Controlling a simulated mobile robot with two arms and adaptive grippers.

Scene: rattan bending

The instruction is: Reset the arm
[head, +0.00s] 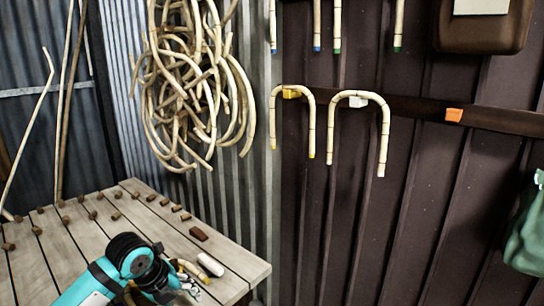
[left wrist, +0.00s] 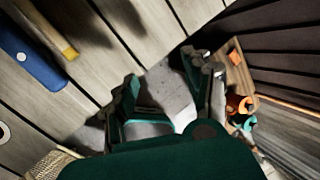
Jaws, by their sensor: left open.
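My left arm comes in at the bottom of the head view, low over the front edge of the wooden bench (head: 85,240). Its left gripper (head: 180,285) is small and partly hidden by the wrist there. In the left wrist view the left gripper (left wrist: 160,78) has its two fingers spread, with nothing between them; a grey surface shows beyond. My right gripper is in neither view.
Several brown pegs (head: 150,197), a dark block (head: 199,233) and a white cylinder (head: 210,264) are on the bench. A rattan bundle (head: 190,90) and bent canes (head: 384,130) hang behind. A blue object (left wrist: 30,58) shows in the wrist view.

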